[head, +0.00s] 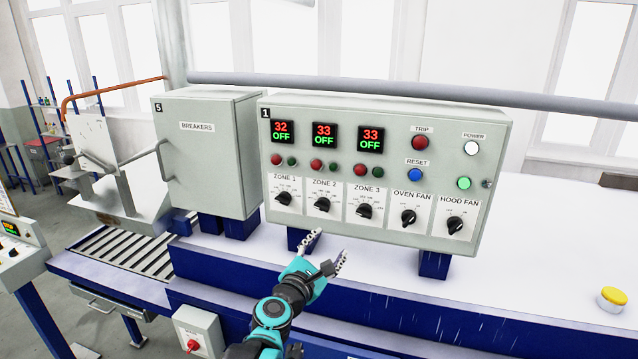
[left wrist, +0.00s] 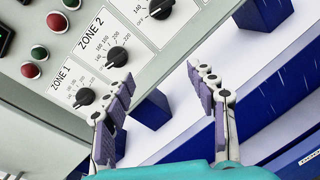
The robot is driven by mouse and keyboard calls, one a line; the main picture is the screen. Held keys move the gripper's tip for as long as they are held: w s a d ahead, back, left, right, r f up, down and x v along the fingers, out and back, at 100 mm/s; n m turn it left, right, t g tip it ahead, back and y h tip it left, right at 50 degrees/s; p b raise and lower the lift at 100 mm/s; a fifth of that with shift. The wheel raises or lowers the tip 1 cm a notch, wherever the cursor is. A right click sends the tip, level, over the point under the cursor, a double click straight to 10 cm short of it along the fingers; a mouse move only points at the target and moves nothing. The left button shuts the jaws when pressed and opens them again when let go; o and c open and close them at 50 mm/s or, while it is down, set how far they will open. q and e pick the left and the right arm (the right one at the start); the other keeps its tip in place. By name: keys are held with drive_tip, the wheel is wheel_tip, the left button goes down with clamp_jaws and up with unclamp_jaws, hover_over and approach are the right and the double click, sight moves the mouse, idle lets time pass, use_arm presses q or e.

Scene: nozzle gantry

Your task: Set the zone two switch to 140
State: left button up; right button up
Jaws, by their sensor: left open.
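The zone two switch (head: 322,204) is a black rotary knob on a white dial plate, on the front of the grey control panel (head: 480,150). Its pointer seems to aim lower left, but the exact mark is too small to read. The display above it (head: 324,135) reads 33 OFF. In the left wrist view the knob (left wrist: 118,57) is at upper left, with its printed scale around it. My left gripper (head: 330,245) is open and empty, below the panel and apart from the knob. In the left wrist view its fingers (left wrist: 160,75) are spread. My right gripper is not in view.
The zone 1 knob (head: 283,198) and zone 3 knob (head: 365,211) flank it closely. Red and green buttons sit above. The panel stands on blue feet (head: 433,264). The breakers box (head: 205,160) is to the left. The white surface right of the panel is mostly clear.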

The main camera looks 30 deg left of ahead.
sight(322, 206)
use_arm(q)
drive_tip(key=w+a+r+n+y, duration=0.1)
drive_tip(key=w+a, duration=0.1)
drive_tip(key=w+a+r+n+p, duration=0.1)
drive_tip(key=w+a+n, duration=0.1)
drive_tip(key=w, duration=0.1)
drive_tip(key=w+a+r+n+y+p, duration=0.1)
drive_tip(key=w+a+n, duration=0.1)
drive_tip(key=shift+w+a+r+y, duration=0.15)
drive_tip(key=shift+a+r+y, duration=0.15)
drive_tip(key=shift+a+r, duration=0.1)
drive_tip(key=shift+w+d, duration=0.1)
drive_tip(key=shift+w, duration=0.15)
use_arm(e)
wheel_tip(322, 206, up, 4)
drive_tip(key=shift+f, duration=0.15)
use_arm(q)
drive_tip(key=c, duration=1.2)
